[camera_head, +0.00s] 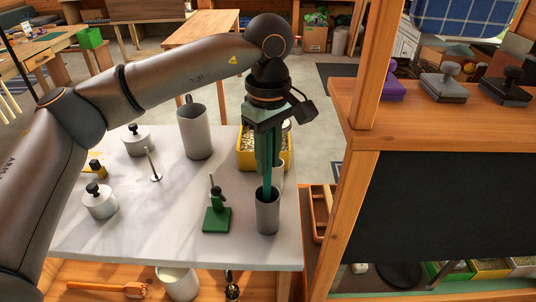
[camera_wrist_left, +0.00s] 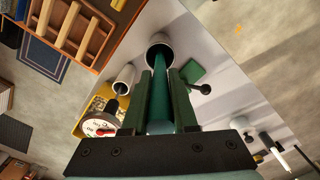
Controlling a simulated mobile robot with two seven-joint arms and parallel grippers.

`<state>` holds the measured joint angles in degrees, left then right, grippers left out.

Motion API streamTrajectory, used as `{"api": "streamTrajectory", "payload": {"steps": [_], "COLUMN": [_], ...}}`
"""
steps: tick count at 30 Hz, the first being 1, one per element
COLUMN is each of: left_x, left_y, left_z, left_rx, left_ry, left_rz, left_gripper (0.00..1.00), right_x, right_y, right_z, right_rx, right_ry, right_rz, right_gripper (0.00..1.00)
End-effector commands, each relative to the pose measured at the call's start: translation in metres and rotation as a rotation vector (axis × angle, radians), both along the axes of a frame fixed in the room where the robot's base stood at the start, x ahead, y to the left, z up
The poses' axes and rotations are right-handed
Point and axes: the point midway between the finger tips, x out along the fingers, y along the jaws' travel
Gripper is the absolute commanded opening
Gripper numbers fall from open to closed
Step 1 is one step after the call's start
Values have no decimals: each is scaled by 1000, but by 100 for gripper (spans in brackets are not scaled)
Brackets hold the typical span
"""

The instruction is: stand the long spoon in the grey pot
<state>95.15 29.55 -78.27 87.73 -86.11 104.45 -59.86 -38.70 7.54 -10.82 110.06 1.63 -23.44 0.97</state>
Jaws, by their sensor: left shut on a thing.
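The long spoon (camera_head: 268,190) is a dark teal rod, roughly upright, with its lower end inside the mouth of the grey pot (camera_head: 267,216). The pot stands near the right edge of the pale table. My left gripper (camera_head: 266,162) is above the pot, with its green fingers shut on the spoon. In the left wrist view the spoon (camera_wrist_left: 160,100) runs between the fingers of the gripper (camera_wrist_left: 160,85) into the round opening of the pot (camera_wrist_left: 160,48). The spoon's lower tip is hidden in the pot, and I cannot tell whether it touches the bottom.
A green stand (camera_head: 217,219) with a small upright post is just left of the pot. A yellow bin (camera_head: 246,160) is behind it. A tall grey mug (camera_head: 195,132) and lidded jars (camera_head: 100,203) stand farther left. A wooden shelf post (camera_head: 347,215) rises to the right.

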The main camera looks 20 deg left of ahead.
Motion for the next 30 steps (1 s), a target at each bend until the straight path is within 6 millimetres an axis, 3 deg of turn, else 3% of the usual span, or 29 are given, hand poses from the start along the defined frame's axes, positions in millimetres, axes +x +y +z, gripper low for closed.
{"api": "streamTrajectory", "payload": {"steps": [3,4,13,22,30], "left_x": [0,0,0,0,0], "left_y": [0,0,0,0,0], "left_z": [0,0,1,2,23], "left_rx": [0,0,0,0,0], "left_ry": [0,0,0,0,0], "left_rz": [0,0,0,0,0], "left_gripper": [0,28,61,61,61], "right_x": [1,1,1,2,1], "right_y": [0,0,1,1,1], "right_z": [1,1,2,4,19], "right_rx": [1,0,2,2,2], "right_ry": [-2,-2,-6,-8,-7], "right_rz": [1,1,2,2,2], "right_gripper": [60,60,60,60,60]}}
